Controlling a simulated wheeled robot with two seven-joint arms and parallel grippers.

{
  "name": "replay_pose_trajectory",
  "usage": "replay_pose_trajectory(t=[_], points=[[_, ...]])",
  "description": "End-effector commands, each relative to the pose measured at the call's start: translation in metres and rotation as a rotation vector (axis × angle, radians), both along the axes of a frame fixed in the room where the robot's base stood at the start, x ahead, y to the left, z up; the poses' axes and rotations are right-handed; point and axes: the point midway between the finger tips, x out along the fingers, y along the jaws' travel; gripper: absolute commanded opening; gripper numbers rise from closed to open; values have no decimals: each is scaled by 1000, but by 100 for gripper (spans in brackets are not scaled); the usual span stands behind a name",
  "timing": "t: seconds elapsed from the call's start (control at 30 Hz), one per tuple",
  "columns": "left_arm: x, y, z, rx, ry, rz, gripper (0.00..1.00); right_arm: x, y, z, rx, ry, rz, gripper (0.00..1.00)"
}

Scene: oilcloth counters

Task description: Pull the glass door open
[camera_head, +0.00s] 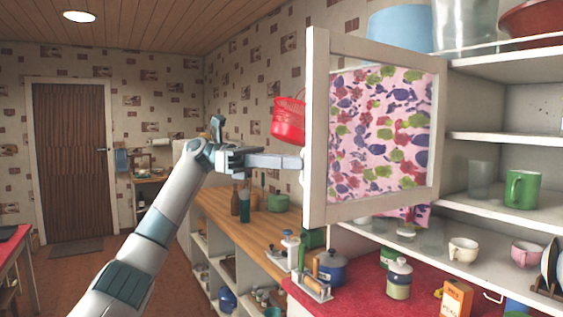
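The cabinet door (317,130) has a pale frame and a pane (380,130) showing a pink floral pattern. It stands swung out from the cabinet (490,65), whose shelves to the right are exposed. My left gripper (298,162) comes in from the left, level with the middle of the door, and its fingertips are at the door's left frame edge. A small pale part, perhaps the handle, shows there. The fingers appear edge-on, so I cannot tell whether they grip it. My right gripper is not in view.
A green mug (523,190) and cups stand on the shelves. Below, the red counter (375,297) holds a blue pot (328,268), a jar (399,281) and an orange box (456,298). A red basket (289,120) hangs behind my gripper. Floor at left is mostly clear.

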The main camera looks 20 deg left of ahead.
Motion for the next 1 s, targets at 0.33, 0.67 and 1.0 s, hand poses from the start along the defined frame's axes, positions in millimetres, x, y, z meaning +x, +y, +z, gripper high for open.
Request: replay_pose_trajectory(t=[0.33, 0.67, 1.0], points=[[5, -4, -1, -4, 5, 10, 28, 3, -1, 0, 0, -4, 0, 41], [4, -3, -1, -3, 3, 8, 28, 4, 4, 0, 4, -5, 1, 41], [3, -1, 0, -4, 2, 8, 28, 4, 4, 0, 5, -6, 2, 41]])
